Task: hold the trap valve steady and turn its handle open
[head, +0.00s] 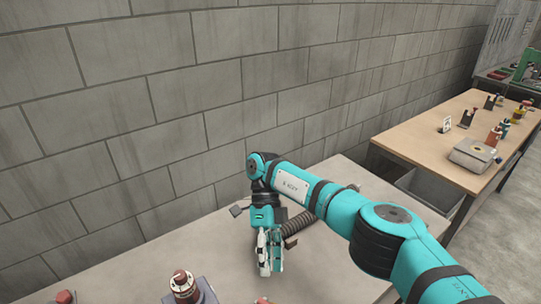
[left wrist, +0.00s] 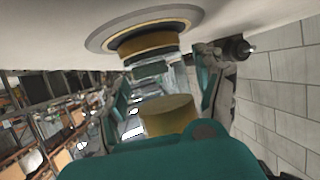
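My right gripper (head: 269,254) points down over the pale table in the head view. Its fingers lie close together, and I cannot tell whether they are apart or shut. A dark ribbed tube (head: 298,222) lies just right of it, with a small brown piece (head: 291,243) at its near end.
A red-capped bottle (head: 184,284) stands on a grey base at the front left. Another red-topped item (head: 65,297) is cut off at the bottom edge. A small dark piece (head: 237,211) lies near the block wall (head: 180,100). A wooden table (head: 425,135) with several items stands at the right.

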